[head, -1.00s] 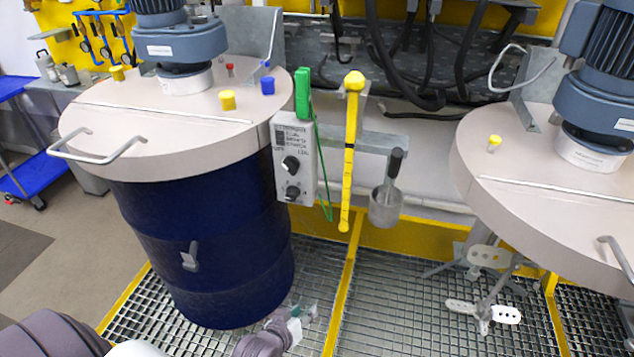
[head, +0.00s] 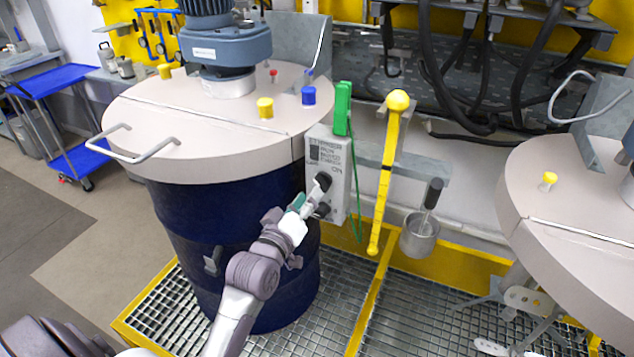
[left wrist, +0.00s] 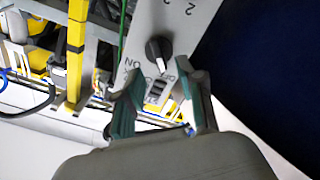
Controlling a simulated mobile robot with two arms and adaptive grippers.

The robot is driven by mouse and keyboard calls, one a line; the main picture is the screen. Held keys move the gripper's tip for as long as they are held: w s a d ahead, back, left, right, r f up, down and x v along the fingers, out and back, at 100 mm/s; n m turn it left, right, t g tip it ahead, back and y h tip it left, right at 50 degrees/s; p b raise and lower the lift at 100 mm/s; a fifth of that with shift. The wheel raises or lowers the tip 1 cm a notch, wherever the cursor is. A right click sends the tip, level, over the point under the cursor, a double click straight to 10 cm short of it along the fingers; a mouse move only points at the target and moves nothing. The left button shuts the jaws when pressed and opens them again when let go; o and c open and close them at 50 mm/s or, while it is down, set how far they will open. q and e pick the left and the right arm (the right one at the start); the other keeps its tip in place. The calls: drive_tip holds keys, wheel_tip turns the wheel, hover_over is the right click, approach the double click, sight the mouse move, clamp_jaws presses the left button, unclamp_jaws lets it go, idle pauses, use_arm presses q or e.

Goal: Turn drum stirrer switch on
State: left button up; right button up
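The drum stirrer switch box (head: 331,160) is a grey panel beside the blue drum, with an upper black knob (head: 322,181) and a lower black knob (head: 322,210). My left gripper (head: 308,199) is at the front of the box, close to the knobs, and partly covers them. In the left wrist view, the gripper (left wrist: 162,85) is open and empty, its two green-padded fingers apart. One black knob (left wrist: 158,48) with a white pointer line lies just beyond the gap. The panel lettering, including "ON", appears upside down there. My right gripper is not in view.
The blue drum (head: 225,235) with its beige lid (head: 200,115) stands left of the box. A yellow rod (head: 384,175), a green clip (head: 342,105) and a metal cup (head: 420,235) hang to the right. A second beige lid (head: 570,190) is at the right.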

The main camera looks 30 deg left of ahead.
sight(318, 184)
use_arm(q)
drive_tip(key=w, duration=0.5)
drive_tip(key=shift+w+a+p, duration=0.1)
drive_tip(key=shift+a+p, duration=0.05)
drive_tip(key=shift+p, duration=0.15)
clamp_jaws()
